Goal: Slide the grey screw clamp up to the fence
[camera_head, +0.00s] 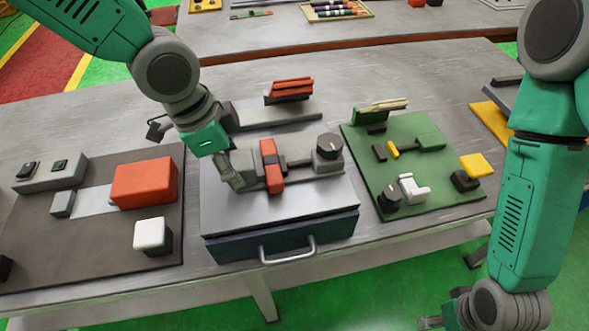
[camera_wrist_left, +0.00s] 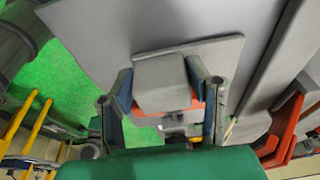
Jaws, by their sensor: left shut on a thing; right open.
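The grey screw clamp (camera_head: 327,157) lies on the grey top of a drawer unit. It has a black knob at its right end and a bar running left past an upright red piece (camera_head: 271,165). My left gripper (camera_head: 236,174) is shut at the clamp's left end. In the left wrist view its fingers sit on both sides of a grey block (camera_wrist_left: 160,80), with red showing behind it. A long grey rail (camera_head: 280,119), likely the fence, lies behind the clamp with a gap between. My right gripper (camera_head: 430,322) is open and empty at the bottom right, partly cut off.
The drawer unit (camera_head: 225,222) has a front handle. A dark board (camera_head: 100,240) with a red block (camera_head: 145,182) lies to the left. A green board (camera_head: 430,170) with small parts lies to the right. Red stacked pieces (camera_head: 289,88) stand by the rail.

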